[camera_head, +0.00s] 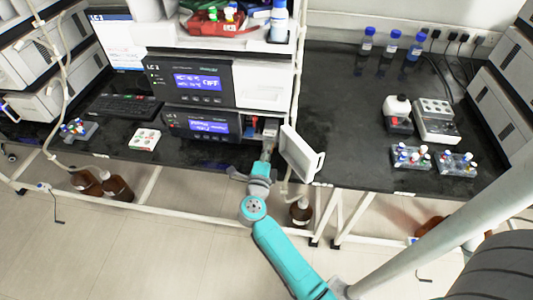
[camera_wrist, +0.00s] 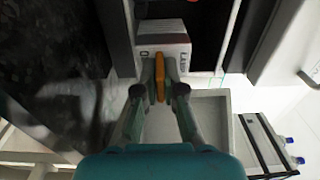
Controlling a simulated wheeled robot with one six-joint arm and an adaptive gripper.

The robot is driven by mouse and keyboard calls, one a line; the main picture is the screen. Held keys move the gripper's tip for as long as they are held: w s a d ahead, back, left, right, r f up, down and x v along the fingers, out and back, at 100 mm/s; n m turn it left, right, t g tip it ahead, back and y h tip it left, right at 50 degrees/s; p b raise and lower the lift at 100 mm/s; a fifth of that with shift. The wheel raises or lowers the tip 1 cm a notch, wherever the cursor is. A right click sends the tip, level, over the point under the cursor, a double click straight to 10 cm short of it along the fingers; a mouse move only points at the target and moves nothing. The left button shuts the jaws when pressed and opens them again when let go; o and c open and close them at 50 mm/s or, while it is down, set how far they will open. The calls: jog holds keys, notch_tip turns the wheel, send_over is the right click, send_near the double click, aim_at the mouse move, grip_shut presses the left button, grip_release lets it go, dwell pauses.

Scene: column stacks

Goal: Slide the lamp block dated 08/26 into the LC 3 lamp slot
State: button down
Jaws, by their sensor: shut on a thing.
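My gripper (camera_wrist: 160,88) is shut on the orange handle (camera_wrist: 160,78) of a pale lamp block (camera_wrist: 163,45). The block sits ahead of the fingers at a dark bay opening, with its front face toward me. How deep it is in the bay is hard to tell, and I cannot read the date on it. In the head view my gripper (camera_head: 267,153) is at the open bay (camera_head: 268,130) at the right end of the lower instrument (camera_head: 207,123). The block is mostly hidden there.
An open white door panel (camera_head: 300,155) stands just right of my gripper. A small white tray (camera_head: 145,139) lies left on the dark bench. Vial racks (camera_head: 411,158) stand on the right bench.

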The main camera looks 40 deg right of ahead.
aim_at(270, 138)
jog(key=shift+x, duration=2.85)
jog(key=shift+w+a+f, duration=0.1)
jog(key=shift+w+f, duration=0.05)
jog(key=c, duration=1.2)
grip_release()
jog(key=shift+f, duration=0.1)
jog(key=v, duration=1.2)
